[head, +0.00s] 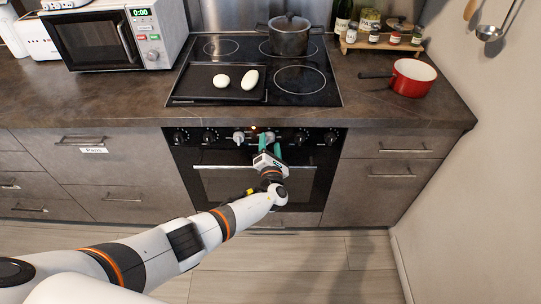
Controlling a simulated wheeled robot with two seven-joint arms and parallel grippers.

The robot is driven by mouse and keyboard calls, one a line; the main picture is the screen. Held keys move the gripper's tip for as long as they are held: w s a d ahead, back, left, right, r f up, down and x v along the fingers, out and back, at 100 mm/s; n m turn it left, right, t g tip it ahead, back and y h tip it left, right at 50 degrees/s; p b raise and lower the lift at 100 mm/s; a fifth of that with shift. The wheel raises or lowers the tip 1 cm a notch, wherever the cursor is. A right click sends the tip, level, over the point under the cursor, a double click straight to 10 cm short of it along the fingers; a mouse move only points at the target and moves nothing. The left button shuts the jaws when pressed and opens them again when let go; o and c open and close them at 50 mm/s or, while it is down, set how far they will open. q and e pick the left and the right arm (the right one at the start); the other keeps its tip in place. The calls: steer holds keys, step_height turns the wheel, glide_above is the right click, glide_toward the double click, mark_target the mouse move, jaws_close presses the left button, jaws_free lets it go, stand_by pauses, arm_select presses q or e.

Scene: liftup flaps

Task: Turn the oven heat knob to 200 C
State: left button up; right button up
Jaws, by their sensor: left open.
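The oven (210,182) is built in under the cooktop, with a row of several knobs along its dark front panel. Most knobs are black, and a light-coloured knob (239,137) sits near the middle. My left gripper (267,141) is at the panel just right of that knob, its two green fingers apart and pointing at the panel. Another light-coloured knob (270,136) shows at the fingertips, between or just behind them. I cannot tell whether the fingers touch it. The knob markings are too small to read. My right gripper is not in view.
The oven handle (215,167) runs across the door below the knobs, close under my left gripper. On the cooktop (318,97) are a dark pot (289,38) and a tray with two white oval items. A red pan (412,80) stands on the right counter.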

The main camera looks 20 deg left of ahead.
arm_select(q)
steer(key=p+v, duration=0.1)
steer(key=v, duration=1)
steer(key=shift+s+p, duration=0.15)
steer(key=shift+p, duration=0.15)
steer(key=shift+f, duration=0.15)
